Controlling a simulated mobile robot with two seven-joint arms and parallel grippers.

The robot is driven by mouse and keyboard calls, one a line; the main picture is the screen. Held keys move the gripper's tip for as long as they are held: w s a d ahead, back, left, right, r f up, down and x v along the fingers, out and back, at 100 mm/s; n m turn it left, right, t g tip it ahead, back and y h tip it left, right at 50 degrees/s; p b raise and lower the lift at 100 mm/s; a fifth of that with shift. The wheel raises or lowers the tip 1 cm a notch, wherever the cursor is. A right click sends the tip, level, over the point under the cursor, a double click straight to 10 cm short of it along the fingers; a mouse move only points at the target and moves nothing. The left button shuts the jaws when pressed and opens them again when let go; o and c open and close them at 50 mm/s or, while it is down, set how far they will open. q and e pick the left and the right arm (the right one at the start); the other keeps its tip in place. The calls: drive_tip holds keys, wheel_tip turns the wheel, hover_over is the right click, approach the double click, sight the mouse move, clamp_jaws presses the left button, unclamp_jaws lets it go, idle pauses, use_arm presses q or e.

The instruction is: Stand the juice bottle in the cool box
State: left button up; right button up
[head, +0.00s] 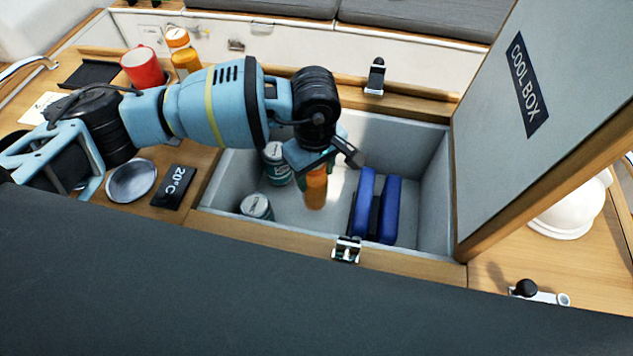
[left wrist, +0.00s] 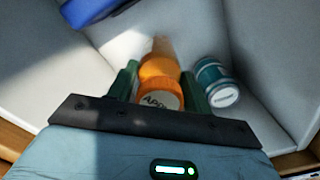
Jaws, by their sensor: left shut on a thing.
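My left gripper (head: 318,163) is shut on the orange juice bottle (head: 316,188), inside the open cool box (head: 300,230). The bottle looks about upright between the two cans and the blue packs; I cannot tell whether its base touches the floor. In the left wrist view the bottle (left wrist: 160,68) sits between the gripper's green fingers, its lettered round top facing the camera. My right gripper is not in view.
Two teal-and-white cans (head: 277,165) (head: 257,206) stand at the box's left side. Blue packs (head: 377,205) stand to the right. The raised lid (head: 545,90) bounds the right. A red mug (head: 143,67) and another orange bottle (head: 185,62) stand back left.

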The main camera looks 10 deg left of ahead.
use_arm(q)
drive_tip(key=shift+f, duration=2)
drive_tip(key=o, duration=1.5)
wheel_tip(320, 180, up, 12)
drive_tip(key=shift+r, duration=0.15)
